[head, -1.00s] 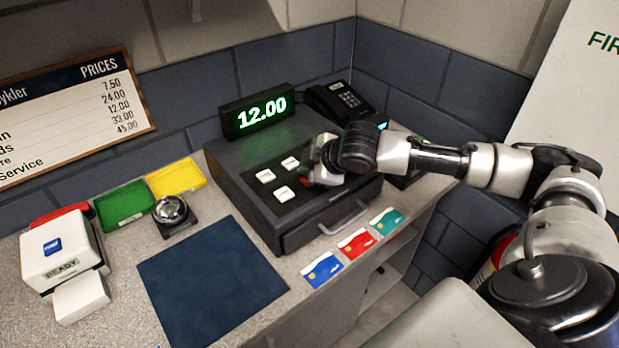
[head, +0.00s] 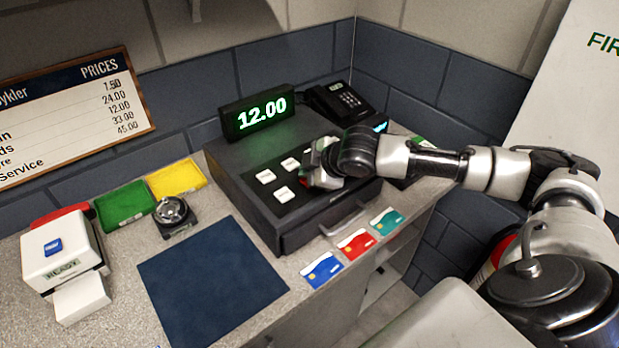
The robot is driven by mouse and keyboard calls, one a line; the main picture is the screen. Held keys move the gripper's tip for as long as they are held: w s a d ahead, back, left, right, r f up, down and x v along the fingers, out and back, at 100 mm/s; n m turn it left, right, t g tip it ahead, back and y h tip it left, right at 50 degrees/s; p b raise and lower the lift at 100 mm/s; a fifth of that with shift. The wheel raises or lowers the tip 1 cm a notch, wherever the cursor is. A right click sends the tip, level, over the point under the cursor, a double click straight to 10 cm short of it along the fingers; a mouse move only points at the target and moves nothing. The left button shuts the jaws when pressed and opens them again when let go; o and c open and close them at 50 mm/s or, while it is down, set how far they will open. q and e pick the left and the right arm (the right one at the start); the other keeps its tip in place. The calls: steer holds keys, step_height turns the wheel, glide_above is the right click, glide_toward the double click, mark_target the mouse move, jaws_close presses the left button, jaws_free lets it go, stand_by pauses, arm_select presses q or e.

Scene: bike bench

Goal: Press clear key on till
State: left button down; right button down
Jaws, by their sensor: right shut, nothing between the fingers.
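The till (head: 240,165) is a dark box on the counter with a green lit display (head: 260,111) reading 12.00. White keys show on its sloped top, among them one at the left (head: 265,176), one at the front (head: 284,194) and one at the back (head: 290,164). My right gripper (head: 316,178) is shut and empty over the right part of the keypad. It hides the keys there, and a small bit of red shows beside it. I cannot tell whether it touches a key. My left gripper is out of view.
A phone (head: 338,101) stands behind the till. A blue card (head: 322,270), a red card (head: 357,244) and a teal card (head: 387,221) lie along the counter's front edge. A white card reader (head: 62,250), green tray (head: 125,203), yellow tray (head: 177,179), bell (head: 172,213) and dark mat (head: 212,285) are left.

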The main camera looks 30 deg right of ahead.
steer(key=shift+f, duration=0.2)
stand_by(0.5)
steer(key=shift+r+p, duration=0.6)
steer(key=shift+p, duration=0.35)
step_height(320, 180, up, 6)
steer(key=p, duration=0.7)
stand_by(0.4)
